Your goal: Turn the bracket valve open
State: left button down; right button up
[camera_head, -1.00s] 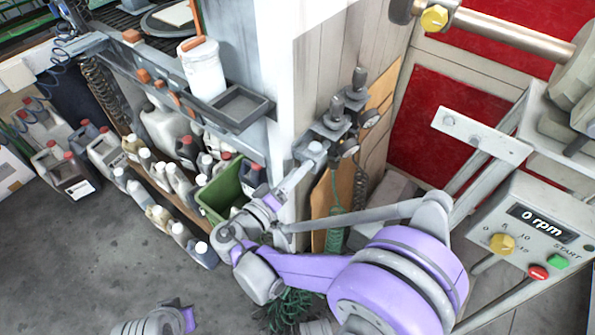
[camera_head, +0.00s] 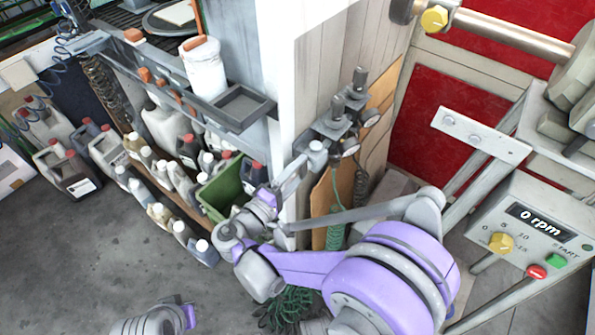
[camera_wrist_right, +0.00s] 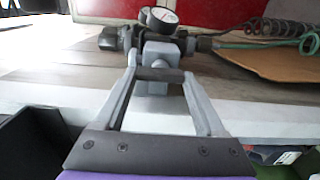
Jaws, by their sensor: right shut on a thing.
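The bracket valve (camera_head: 317,148) is a grey-blue fitting on the corner of the wall, beside dark regulators with gauges. In the right wrist view, the valve's grey block (camera_wrist_right: 158,88) and a dark crossbar (camera_wrist_right: 160,74) sit between my fingers. My right gripper (camera_head: 303,160) reaches up to the valve from the lower left; it also shows in the wrist view (camera_wrist_right: 160,66). It is shut on the valve, with a grey finger on each side. The fingertips are small in the head view. Of my left arm only a link shows at the bottom left; its gripper is out of view.
A green crate (camera_head: 222,188) and several jugs are below. Floor at lower left is clear.

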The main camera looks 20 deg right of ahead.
dwell(0.3)
jog(key=o, duration=1.3)
pick_arm(q)
jog(key=shift+s, duration=0.1)
